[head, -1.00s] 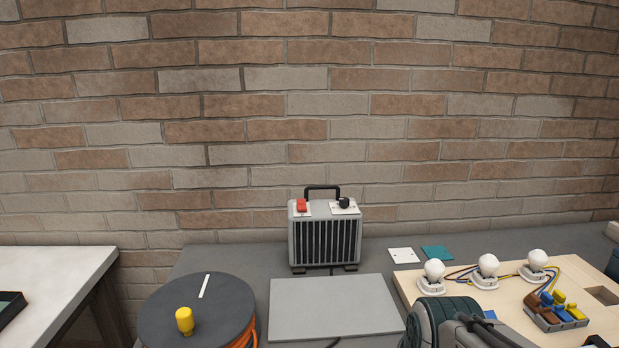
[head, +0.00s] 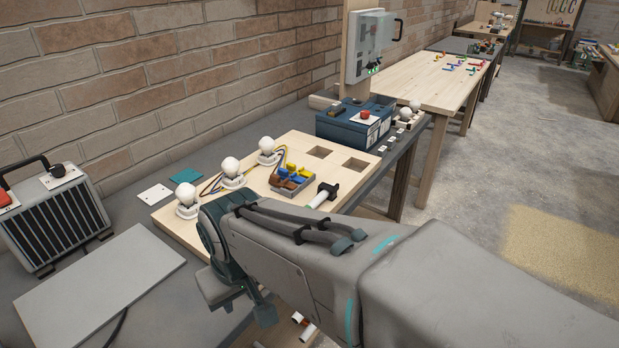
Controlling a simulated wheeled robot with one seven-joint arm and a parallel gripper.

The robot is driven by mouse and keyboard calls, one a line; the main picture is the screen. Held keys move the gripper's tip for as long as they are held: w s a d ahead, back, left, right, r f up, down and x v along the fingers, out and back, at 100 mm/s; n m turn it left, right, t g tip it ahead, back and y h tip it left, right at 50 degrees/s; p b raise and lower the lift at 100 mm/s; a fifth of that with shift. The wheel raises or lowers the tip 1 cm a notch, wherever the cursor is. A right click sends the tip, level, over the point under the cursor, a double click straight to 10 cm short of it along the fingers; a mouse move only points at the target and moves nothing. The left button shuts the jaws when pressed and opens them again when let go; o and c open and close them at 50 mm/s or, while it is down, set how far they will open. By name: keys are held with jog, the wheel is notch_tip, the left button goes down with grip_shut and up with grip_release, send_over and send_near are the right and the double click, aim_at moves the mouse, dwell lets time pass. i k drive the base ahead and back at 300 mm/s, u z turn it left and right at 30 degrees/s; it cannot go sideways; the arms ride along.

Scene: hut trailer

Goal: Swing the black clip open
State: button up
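No part in the head view can be told for certain as the black clip. A small dark piece (head: 327,191) with a white cylinder beside it lies on the wooden board (head: 345,146), at its near right edge. A grey connector block (head: 291,181) with brown, blue and yellow levers sits left of it; no black lever is clear on it. My arm crosses the lower middle of the view, in front of the board. My gripper (head: 240,295) is at the arm's left end, low by the bench's front edge. Its fingers are mostly hidden, and I see nothing held.
Several white bulbs (head: 233,168) stand on the board with wires. A blue box (head: 356,125) with a red button stands beyond it. A grey heater (head: 54,215) and a flat grey plate (head: 95,292) are at left. Open floor (head: 470,215) lies to the right.

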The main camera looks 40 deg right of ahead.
aim_at(324, 186)
jog(key=z, duration=1.2)
jog(key=k, duration=1.1)
jog(key=z, duration=0.8)
jog(key=i, duration=0.9)
jog(key=u, duration=0.45)
jog(key=i, duration=0.95)
jog(key=u, duration=0.9)
